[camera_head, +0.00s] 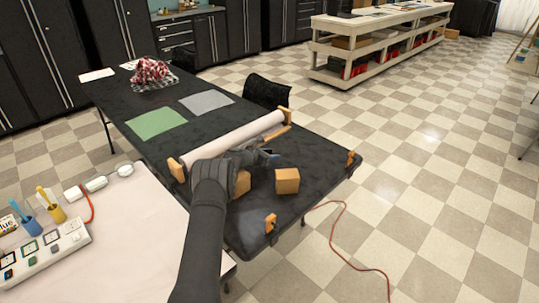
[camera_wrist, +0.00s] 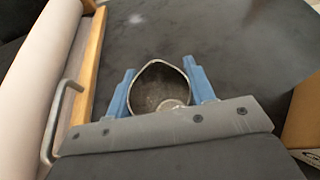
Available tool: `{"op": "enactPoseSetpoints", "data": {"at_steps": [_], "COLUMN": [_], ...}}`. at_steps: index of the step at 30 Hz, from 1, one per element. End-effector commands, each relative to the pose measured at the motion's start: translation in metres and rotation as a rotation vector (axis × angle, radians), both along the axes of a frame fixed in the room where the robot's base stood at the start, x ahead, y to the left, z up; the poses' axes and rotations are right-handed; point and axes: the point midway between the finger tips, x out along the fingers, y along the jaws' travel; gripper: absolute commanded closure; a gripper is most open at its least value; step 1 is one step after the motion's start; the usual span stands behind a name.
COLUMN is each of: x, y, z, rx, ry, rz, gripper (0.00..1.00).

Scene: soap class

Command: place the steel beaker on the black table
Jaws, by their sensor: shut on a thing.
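My gripper (camera_wrist: 159,66) has its two blue fingers on either side of the steel beaker (camera_wrist: 158,88) and is shut on it. The beaker shows its open, slightly pointed rim and grey inside in the wrist view. In the head view my gripper (camera_head: 268,155) is over the near part of the black table (camera_head: 325,160), just right of the long pale roll. The beaker is mostly hidden by my gripper there. The dark table top (camera_wrist: 225,40) surrounds the beaker in the wrist view. I cannot tell whether the beaker's base touches it.
The pale roll (camera_head: 235,135) in its wooden holder lies left of my gripper. A cardboard box (camera_head: 287,181) stands close on the right, and another (camera_head: 242,183) is partly behind my arm. Orange clamps (camera_head: 271,223) sit on the edge. Bare table lies beyond the boxes.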

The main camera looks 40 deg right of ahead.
Motion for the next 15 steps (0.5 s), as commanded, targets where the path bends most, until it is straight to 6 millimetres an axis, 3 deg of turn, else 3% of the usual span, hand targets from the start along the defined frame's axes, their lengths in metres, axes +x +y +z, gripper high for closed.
{"op": "enactPoseSetpoints", "data": {"at_steps": [1,4,15], "x": [0.0000,0.0000,0.0002], "y": [0.0000,0.0000,0.0008], "z": [-0.0008,-0.0006,0.0038], "rx": [0.000,0.000,0.000], "ry": [0.000,0.000,0.000], "rz": [0.000,0.000,0.000], "gripper": [0.47,0.29,0.29]}}
